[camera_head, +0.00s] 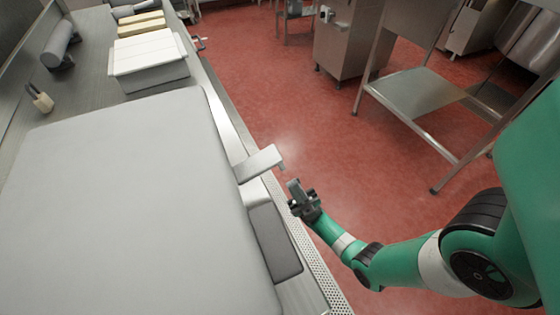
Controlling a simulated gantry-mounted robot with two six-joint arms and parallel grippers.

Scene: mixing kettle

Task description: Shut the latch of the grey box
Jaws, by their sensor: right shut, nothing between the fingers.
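The grey box (130,210) fills the lower left of the head view, with a large smooth light-grey lid on top. Its latch (261,163) is a pale flat bar that sticks out from the box's right edge, over the counter's edge. A darker grey panel (274,240) sits on the box's side below the latch. My right gripper (293,186) is shut and empty, just below and right of the latch's outer end, with a small gap showing between them. My left gripper is not in view.
A white-topped container (150,58) stands on the counter behind the box. A grey roll (60,45) and a small holder (42,102) are at the far left. Open red floor (310,130) lies right of the counter. A steel table (425,90) stands beyond.

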